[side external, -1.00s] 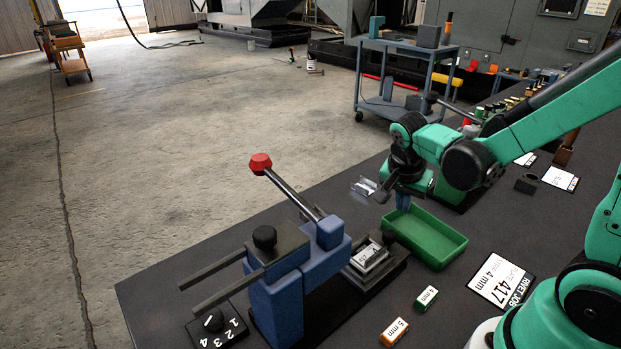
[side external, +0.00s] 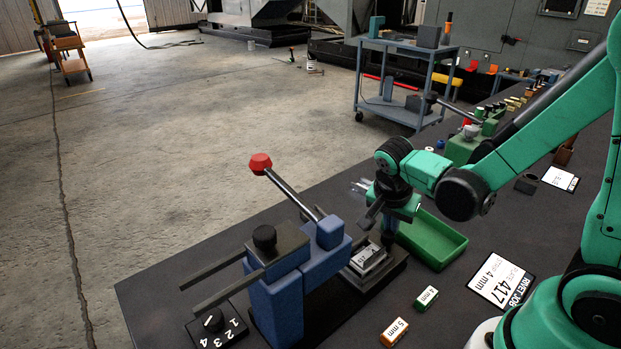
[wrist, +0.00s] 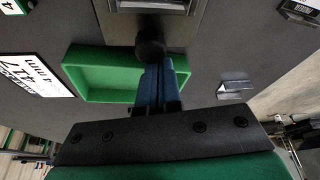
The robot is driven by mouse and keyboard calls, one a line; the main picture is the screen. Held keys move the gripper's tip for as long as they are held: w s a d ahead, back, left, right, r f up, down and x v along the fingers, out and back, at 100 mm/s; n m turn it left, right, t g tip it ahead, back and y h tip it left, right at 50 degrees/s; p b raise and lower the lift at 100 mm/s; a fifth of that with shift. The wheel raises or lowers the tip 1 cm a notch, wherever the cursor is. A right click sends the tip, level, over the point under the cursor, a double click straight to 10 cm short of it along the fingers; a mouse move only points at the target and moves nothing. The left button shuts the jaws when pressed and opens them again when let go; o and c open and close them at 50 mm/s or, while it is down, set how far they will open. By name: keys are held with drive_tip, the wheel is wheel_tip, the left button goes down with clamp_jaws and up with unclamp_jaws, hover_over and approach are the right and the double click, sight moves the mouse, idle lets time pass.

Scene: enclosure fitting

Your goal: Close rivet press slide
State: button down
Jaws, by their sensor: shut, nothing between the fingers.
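The blue rivet press (side external: 300,285) stands at the table's front edge, its red-knobbed lever (side external: 261,163) tilted up. Its black slide (side external: 383,280) sticks out from the press on the right and carries a metal plate (side external: 368,258). In the wrist view the slide (wrist: 118,30) ends in a round black knob (wrist: 150,48). My gripper (side external: 389,238) is low at the slide's outer end, fingers shut and empty. In the wrist view its blue fingertips (wrist: 158,68) are right at the knob; I cannot tell whether they touch it.
A green tray (side external: 432,240) lies close beside my gripper. A shiny metal bracket (wrist: 235,87) lies on the other side. A numbered dial (side external: 216,328), a green 4 mm box (side external: 426,298), an orange 5 mm box (side external: 394,332) and a job card (side external: 501,282) lie around the press.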

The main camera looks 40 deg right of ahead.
drive_tip(key=shift+a, duration=1.5)
drive_tip(key=d, duration=0.2)
drive_tip(key=w+d, duration=0.1)
drive_tip(key=d, duration=0.1)
drive_tip(key=shift+d, duration=0.15)
drive_tip(key=w+v, duration=0.1)
drive_tip(key=v, duration=0.9)
drive_tip(key=m+y, duration=0.6)
approach(409, 238)
drive_tip(key=x, duration=0.6)
drive_tip(key=shift+w+a+f, duration=0.15)
drive_tip(key=shift+a+f, duration=0.15)
drive_tip(key=shift+a, duration=0.1)
drive_tip(key=a, duration=0.2)
drive_tip(key=shift+w+a, duration=0.5)
drive_tip(key=shift+a, duration=0.45)
